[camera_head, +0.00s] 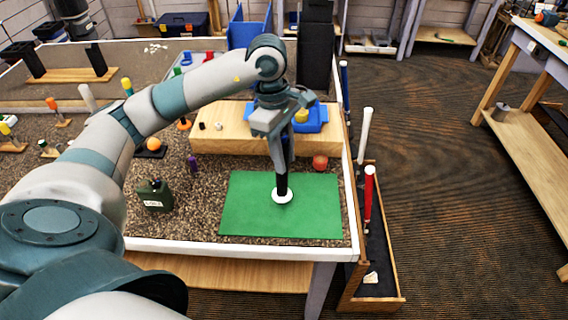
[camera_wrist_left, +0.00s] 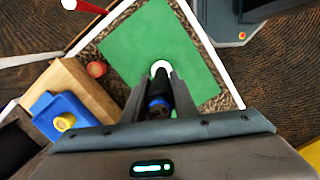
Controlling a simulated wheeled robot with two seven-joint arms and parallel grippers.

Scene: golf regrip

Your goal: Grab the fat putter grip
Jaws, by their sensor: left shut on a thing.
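My left gripper (camera_head: 284,150) reaches down over the green mat (camera_head: 245,215) and is shut on a black grip-like cylinder (camera_head: 282,183). The cylinder is upright, with its lower end at a white round piece (camera_head: 283,197) on the mat. In the left wrist view, the black cylinder (camera_wrist_left: 158,108) with a blue band sits between the fingers, above the white piece (camera_wrist_left: 160,68). I cannot tell for certain whether it is the fat putter grip. A red grip (camera_head: 369,185) and a white grip (camera_head: 364,130) stand in a rack to the right. My right gripper is not in view.
The wooden rack (camera_head: 400,270) stands beside the bench's right edge. A wooden block (camera_head: 230,135) with a blue tray (camera_head: 312,120) lies behind the mat, with an orange-red ball (camera_head: 320,162) nearby. A green can (camera_head: 154,196) stands left. Most of the mat is clear.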

